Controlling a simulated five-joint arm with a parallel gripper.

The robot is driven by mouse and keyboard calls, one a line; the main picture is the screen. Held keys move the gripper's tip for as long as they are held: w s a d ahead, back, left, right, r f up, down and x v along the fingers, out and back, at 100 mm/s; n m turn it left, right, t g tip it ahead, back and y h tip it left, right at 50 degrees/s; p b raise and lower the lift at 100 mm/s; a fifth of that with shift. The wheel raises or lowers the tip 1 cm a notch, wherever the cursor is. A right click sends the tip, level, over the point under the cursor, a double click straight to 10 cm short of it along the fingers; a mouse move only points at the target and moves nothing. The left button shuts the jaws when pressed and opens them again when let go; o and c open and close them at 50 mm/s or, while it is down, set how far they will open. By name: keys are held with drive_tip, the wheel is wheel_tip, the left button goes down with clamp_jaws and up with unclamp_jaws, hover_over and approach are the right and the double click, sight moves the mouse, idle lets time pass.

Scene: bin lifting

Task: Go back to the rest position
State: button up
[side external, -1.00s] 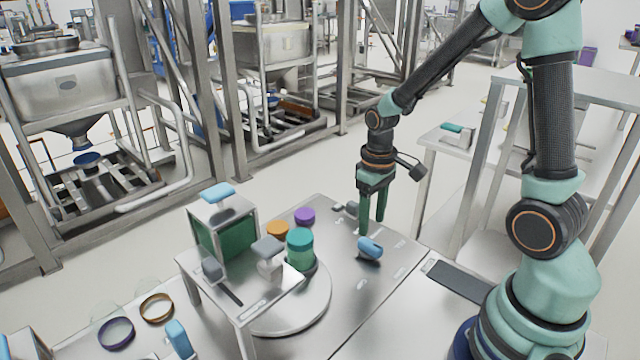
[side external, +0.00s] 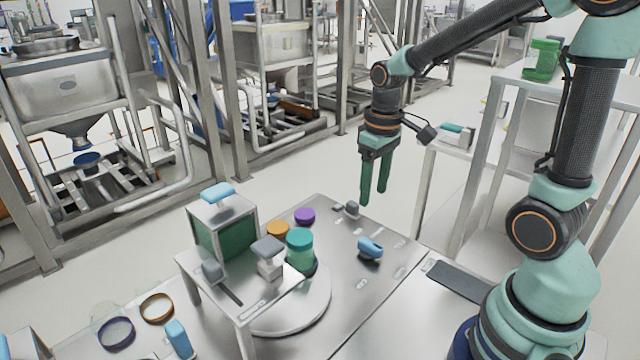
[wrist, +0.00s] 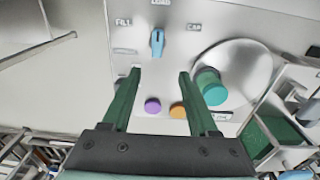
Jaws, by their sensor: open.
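My gripper (side external: 374,203) is open and empty, with its two green fingers pointing down above the far edge of the metal table (side external: 345,285). It also shows in the wrist view (wrist: 160,70), with clear space between the fingers. A blue handle (side external: 370,247) sits on the table below and to the right of the fingertips, apart from them. In the wrist view the blue handle (wrist: 157,42) lies beyond the fingertips, near printed labels.
A teal-lidded jar (side external: 300,248) stands on a round turntable (side external: 290,315). Purple (side external: 304,215) and orange (side external: 277,229) discs lie behind it. A small raised stand (side external: 240,290) carries a green-windowed box (side external: 226,236). A steel frame table (side external: 520,85) stands at right, bearing a green container (side external: 542,62).

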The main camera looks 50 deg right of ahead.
drive_tip(key=s+a+r+t, duration=0.4)
drive_tip(key=a+r+t, duration=0.1)
drive_tip(key=r, duration=0.3)
drive_tip(key=shift+a+r, duration=0.25)
drive_tip(key=shift+a, duration=0.6)
